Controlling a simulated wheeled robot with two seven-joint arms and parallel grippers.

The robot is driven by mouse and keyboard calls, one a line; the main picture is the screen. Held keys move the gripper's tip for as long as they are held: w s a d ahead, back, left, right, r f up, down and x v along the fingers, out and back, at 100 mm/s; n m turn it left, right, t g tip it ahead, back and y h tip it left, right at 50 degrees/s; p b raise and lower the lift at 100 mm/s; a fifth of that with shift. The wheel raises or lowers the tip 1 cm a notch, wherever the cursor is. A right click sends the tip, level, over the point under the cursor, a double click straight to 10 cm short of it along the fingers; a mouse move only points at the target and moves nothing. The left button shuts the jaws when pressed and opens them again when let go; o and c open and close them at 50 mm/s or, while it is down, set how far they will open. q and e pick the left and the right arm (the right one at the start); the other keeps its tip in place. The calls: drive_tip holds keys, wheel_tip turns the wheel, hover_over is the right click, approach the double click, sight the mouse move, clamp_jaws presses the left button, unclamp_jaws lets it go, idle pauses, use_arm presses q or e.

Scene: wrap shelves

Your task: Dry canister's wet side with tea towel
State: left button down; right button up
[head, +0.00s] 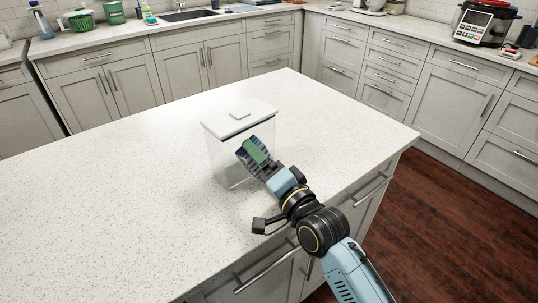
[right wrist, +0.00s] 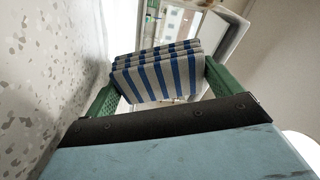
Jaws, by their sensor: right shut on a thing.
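The canister (head: 220,160) is a clear box with a flat white lid (head: 236,118), upright on the island counter. I cannot make out wetness on its walls. My right gripper (head: 256,153) is at the canister's near right side and covers part of that wall. It is shut on the folded tea towel (right wrist: 155,76), blue and white striped, held between the green fingers. The towel also shows as a dark striped edge in the head view (head: 244,158). Whether the towel touches the canister I cannot tell. My left gripper is not in view.
The speckled white island counter (head: 100,200) is bare around the canister, with wide free room at left and right. Cabinets (head: 190,65) line the back. A sink (head: 187,15), a green basket (head: 81,20) and an appliance (head: 484,27) are far off.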

drive_tip(key=shift+s+a+r, duration=0.1)
drive_tip(key=shift+s+a, duration=0.3)
drive_tip(key=shift+a, duration=0.1)
drive_tip(key=shift+w+a+p, duration=0.1)
drive_tip(key=shift+p, duration=0.45)
drive_tip(key=shift+w+d, duration=1.2)
drive_tip(key=shift+d, duration=0.05)
drive_tip(key=shift+w, duration=0.15)
drive_tip(key=shift+s+a+p, duration=0.7)
drive_tip(key=shift+a+p, duration=0.2)
drive_tip(key=shift+a, duration=0.05)
drive_tip(key=shift+s+a+p, duration=0.3)
drive_tip(key=shift+s+a, duration=0.1)
drive_tip(key=shift+a, duration=0.15)
